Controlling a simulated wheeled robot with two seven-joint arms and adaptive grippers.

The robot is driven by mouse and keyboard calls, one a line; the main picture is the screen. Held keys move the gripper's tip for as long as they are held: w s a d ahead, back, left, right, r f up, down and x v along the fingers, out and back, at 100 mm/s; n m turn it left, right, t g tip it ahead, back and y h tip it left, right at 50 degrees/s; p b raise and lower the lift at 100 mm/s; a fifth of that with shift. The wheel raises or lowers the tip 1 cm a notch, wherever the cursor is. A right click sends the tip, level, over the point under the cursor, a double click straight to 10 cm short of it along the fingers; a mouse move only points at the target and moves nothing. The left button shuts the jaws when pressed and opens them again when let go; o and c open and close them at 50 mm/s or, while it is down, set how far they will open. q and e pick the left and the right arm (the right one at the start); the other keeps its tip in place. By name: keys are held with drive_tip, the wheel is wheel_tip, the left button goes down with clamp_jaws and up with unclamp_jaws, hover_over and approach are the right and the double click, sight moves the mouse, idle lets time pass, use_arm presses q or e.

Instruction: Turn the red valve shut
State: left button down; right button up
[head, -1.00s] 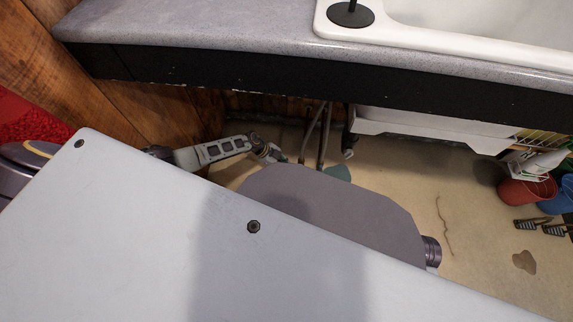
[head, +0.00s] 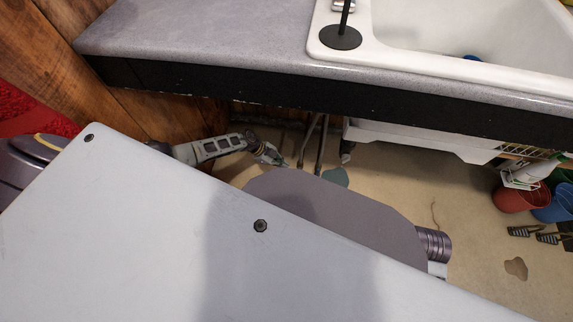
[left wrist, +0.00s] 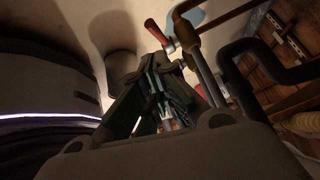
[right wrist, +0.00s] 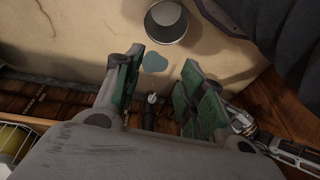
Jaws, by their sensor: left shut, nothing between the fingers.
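A red valve handle (left wrist: 156,33) shows in the left wrist view, beside a brass-coloured pipe (left wrist: 186,35) and just past my left fingertips. A second small red part (left wrist: 201,91) shows beside the fingers. My left gripper (left wrist: 170,62) is shut and empty, its fingers together close to the handle. I cannot tell whether they touch it. In the head view my left gripper (head: 276,158) is low under the counter, left of the thin pipes (head: 320,145); the red handle cannot be made out there. My right gripper (right wrist: 162,60) is open and empty, its fingers apart above the floor.
The grey counter (head: 200,35) with a white sink (head: 440,60) overhangs the work area. A black bent pipe (left wrist: 240,60) stands right of the valve. A white drawer unit (head: 420,140), red bucket (head: 520,198) and blue bucket (head: 556,205) stand to the right. Wooden wall closes the left.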

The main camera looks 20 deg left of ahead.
use_arm(q)
drive_tip(key=s+a+r+p, duration=0.1)
drive_tip(key=s+a+r, duration=0.1)
drive_tip(key=a, duration=0.5)
drive_tip(key=shift+s+r+p, duration=0.2)
drive_tip(key=shift+r+p, duration=0.15)
use_arm(e)
drive_tip(key=shift+s+d+f+g, duration=0.15)
drive_tip(key=shift+f+g, duration=0.25)
drive_tip(key=shift+f, duration=1.2)
drive_tip(key=shift+d, duration=0.1)
